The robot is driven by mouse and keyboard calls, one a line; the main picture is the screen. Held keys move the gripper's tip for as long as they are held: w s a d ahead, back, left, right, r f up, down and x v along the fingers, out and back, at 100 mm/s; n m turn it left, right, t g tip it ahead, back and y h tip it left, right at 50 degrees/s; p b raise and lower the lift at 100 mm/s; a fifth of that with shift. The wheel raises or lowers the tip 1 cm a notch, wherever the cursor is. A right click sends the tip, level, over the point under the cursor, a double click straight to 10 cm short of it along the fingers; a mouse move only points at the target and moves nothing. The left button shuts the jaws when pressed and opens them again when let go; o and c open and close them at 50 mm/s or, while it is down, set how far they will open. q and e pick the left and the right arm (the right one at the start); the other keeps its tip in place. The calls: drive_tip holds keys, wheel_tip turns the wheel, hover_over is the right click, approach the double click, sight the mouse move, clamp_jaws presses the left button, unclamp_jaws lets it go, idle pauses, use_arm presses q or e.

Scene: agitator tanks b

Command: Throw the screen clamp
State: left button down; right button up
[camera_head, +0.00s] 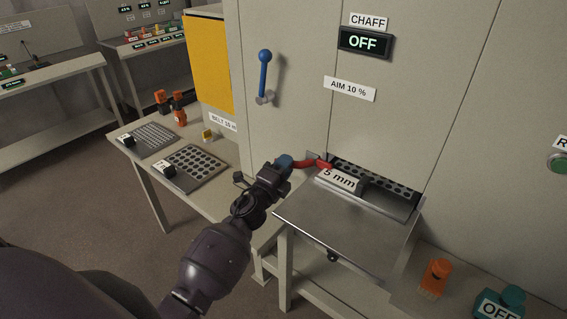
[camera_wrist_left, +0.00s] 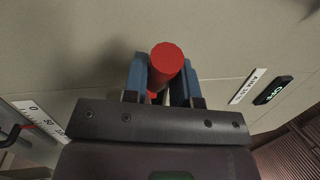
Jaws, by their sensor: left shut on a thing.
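The screen clamp is a red lever (camera_head: 312,162) at the left end of the screen slot in the machine front. In the left wrist view its round red end (camera_wrist_left: 166,60) sits between the two blue fingers. My left gripper (camera_head: 287,162) is shut on this red lever. A perforated screen labelled 5 mm (camera_head: 339,180) sits partly in the slot, above a flat metal shelf (camera_head: 335,222). The lever's pivot is hard to make out behind the gripper. My right gripper is not in view.
A blue-knobbed lever (camera_head: 264,75) stands up on the panel. The CHAFF display (camera_head: 364,42) reads OFF. An orange block (camera_head: 436,277) and a teal device (camera_head: 503,302) sit at lower right.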

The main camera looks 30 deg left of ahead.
use_arm(q)
drive_tip(key=shift+s+d+n+y, duration=0.1)
drive_tip(key=shift+s+n+y, duration=0.15)
drive_tip(key=shift+y, duration=0.25)
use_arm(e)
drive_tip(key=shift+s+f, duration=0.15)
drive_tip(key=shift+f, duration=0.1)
use_arm(q)
drive_tip(key=c, duration=0.9)
unclamp_jaws()
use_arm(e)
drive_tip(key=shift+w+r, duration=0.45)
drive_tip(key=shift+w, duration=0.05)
use_arm(q)
drive_tip(key=shift+w+r, duration=0.1)
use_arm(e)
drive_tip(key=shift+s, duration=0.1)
